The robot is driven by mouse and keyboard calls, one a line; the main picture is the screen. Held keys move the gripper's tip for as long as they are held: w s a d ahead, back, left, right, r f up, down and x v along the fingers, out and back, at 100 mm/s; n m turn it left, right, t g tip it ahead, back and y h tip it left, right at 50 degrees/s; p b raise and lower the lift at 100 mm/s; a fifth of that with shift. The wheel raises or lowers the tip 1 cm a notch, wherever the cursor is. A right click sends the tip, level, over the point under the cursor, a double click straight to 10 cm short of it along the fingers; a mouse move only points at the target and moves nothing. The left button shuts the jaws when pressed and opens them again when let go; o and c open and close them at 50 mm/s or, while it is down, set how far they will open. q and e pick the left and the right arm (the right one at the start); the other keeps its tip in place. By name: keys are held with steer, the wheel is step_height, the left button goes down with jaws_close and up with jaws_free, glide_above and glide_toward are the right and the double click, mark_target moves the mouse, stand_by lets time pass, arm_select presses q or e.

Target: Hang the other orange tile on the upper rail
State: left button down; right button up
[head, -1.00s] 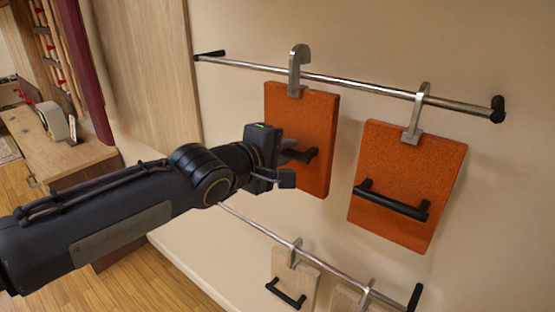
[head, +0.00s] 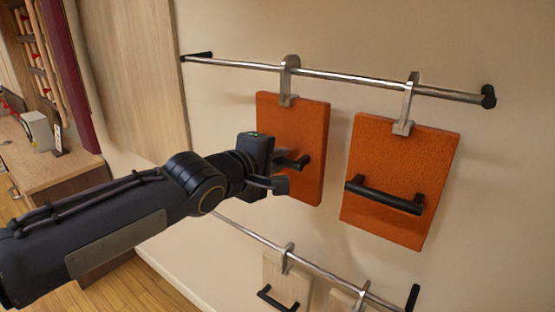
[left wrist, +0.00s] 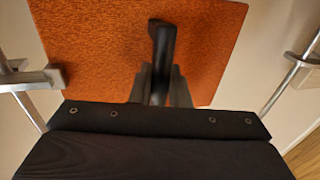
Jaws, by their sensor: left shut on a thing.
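The left orange tile (head: 290,130) hangs upright from a grey metal hook (head: 288,80) whose curved top is over the upper rail (head: 340,77); whether it bears on the rail is hard to tell. My left gripper (head: 286,170) is shut on this tile's black handle, partly hidden in the head view. The left wrist view shows the handle (left wrist: 162,45) between the fingers, in front of the orange face (left wrist: 90,50). A second orange tile (head: 400,165) hangs by its own hook (head: 407,105) on the same rail, to the right, clear of the first. My right gripper is out of view.
A lower rail (head: 330,272) carries pale wooden tiles (head: 285,280) on hooks below. A wooden panel (head: 130,80) is on the wall at left, and a wooden cabinet (head: 40,160) stands farther left. A narrow gap separates the orange tiles.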

arm_select(q)
steer(key=c, duration=1.3)
jaws_free()
steer(key=shift+s, duration=0.1)
steer(key=v, duration=0.7)
steer(key=s+a+f+m+g+y, duration=0.35)
steer(key=s+a+f, duration=0.55)
steer(key=a+f, duration=0.35)
steer(key=s+a+f+m+g, duration=0.2)
steer(key=s+f+m, duration=0.4)
steer(key=s+f, duration=0.7)
steer(key=shift+s+a+g+y, duration=0.15)
steer(key=shift+s+g+y, duration=0.2)
steer(key=shift+s+g, duration=0.4)
steer(key=shift+w+m, duration=0.15)
steer(key=shift+m, duration=0.1)
